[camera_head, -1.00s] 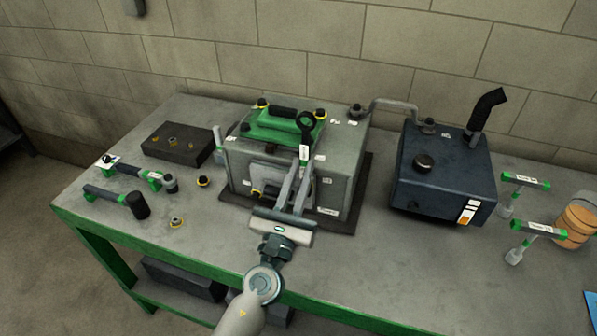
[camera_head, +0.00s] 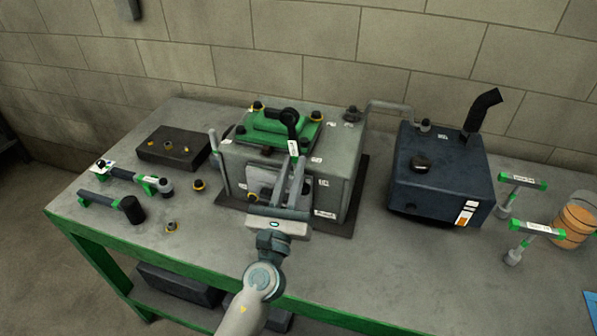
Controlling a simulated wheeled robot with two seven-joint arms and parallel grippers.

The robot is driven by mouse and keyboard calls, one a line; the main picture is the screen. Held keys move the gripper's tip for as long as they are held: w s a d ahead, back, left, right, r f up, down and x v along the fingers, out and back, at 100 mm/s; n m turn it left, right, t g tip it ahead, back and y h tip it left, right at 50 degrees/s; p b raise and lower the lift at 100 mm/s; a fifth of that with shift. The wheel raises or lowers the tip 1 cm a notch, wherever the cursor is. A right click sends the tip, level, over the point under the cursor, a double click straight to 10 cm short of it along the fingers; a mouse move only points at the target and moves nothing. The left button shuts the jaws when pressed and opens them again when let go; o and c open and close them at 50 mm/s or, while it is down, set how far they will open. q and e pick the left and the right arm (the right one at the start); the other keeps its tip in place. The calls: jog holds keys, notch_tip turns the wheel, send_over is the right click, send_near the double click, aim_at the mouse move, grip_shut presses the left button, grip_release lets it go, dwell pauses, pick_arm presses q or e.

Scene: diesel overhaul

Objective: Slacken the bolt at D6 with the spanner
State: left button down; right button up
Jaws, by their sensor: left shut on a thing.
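My left gripper (camera_head: 298,168) is shut on the spanner (camera_head: 293,136), a dark tool with a ring head and a white tag on its shank. The spanner stands nearly upright in the picture, its ring head (camera_head: 289,116) over the green cover (camera_head: 268,130) of the grey engine block (camera_head: 336,160). I cannot tell whether the ring sits around a bolt or above the cover. Dark bolts show at the cover's corners, one at the back left (camera_head: 256,107) and one at the right (camera_head: 315,116). The small labels are unreadable, so I cannot tell which bolt is D6. My right gripper is not in view.
A dark blue tank (camera_head: 440,180) with a black exhaust stands right of the block, joined by a grey pipe (camera_head: 390,105). Green-handled tools (camera_head: 523,182) stand further right by an orange-filled jar (camera_head: 573,222). A dark tray (camera_head: 172,158) and loose tools (camera_head: 98,202) lie left.

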pick_arm(q)
jog(key=shift+w+a+n+y, duration=0.2)
jog(key=shift+a+n+y, duration=0.4)
jog(key=shift+n, duration=0.6)
jog(key=shift+f, duration=0.1)
jog(key=n, duration=0.1)
jog(key=a+n+y, duration=0.1)
jog(key=shift+w+a+f+n+y, duration=0.2)
jog(key=shift+f+n+y, duration=0.1)
jog(key=shift+n, duration=0.1)
jog(key=shift+s, duration=0.1)
dwell(0.7)
jog(key=shift+s+a, duration=0.25)
jog(key=shift+s, duration=0.55)
jog(key=shift+s+a, duration=0.25)
jog(key=shift+s, duration=0.55)
